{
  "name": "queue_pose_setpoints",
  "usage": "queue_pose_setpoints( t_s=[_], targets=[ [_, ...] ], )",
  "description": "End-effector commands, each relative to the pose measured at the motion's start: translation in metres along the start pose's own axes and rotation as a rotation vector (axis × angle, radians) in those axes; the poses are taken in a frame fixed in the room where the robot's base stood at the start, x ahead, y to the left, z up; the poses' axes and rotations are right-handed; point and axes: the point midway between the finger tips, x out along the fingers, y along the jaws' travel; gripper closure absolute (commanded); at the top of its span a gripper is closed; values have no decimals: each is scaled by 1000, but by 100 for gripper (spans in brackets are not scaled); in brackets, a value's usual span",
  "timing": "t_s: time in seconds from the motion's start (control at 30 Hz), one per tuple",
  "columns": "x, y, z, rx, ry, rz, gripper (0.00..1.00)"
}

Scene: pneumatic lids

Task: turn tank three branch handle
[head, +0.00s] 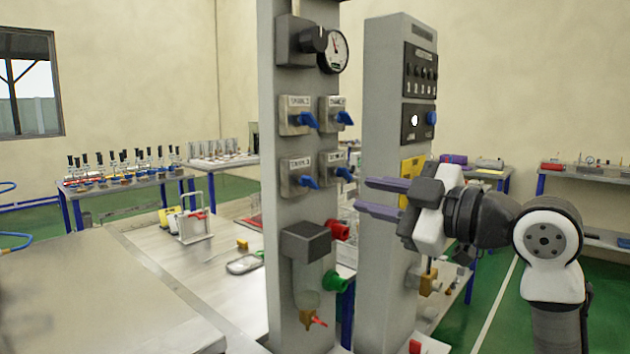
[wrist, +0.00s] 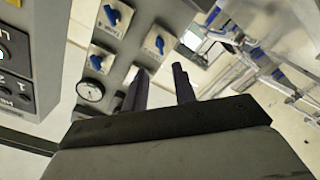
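On the grey column (head: 283,220) in the head view are several valves with blue handles on metal plates, in two rows. The lower left plate's label seems to read tank 3; its handle (head: 310,182) points right and slightly down. The lower right handle (head: 344,173) and the upper handles (head: 308,121) look similarly turned. The labels are small. My gripper (head: 364,194) is right of the valves, fingers apart and pointing left, with nothing between them. In the wrist view, my gripper (wrist: 158,70) is open before the panel; a blue handle (wrist: 159,44) shows just beyond the fingertips. I cannot tell which valve that is.
A pressure gauge (head: 333,50) sits above the valves. A black block (head: 306,241) with red and green fittings is below. A second grey column (head: 377,280) with a control panel (head: 420,72) stands close behind my gripper. A workbench (head: 215,260) lies to the left.

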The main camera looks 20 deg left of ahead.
Motion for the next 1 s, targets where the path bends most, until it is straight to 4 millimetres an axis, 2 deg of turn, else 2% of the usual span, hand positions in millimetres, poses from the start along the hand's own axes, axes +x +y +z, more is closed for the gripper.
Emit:
queue_pose_setpoints(
  t_s=[0.3, 0.5, 0.7, 0.97, 1.0],
  targets=[
    [69, 2, -2, 2, 0, -3, 73],
    [99, 1, -1, 2, 0, -1, 73],
    [111, 0, 0, 1, 0, 0, 73],
    [111, 0, 0, 1, 0, 0, 73],
    [111, 0, 0, 1, 0, 0, 78]
  ],
)
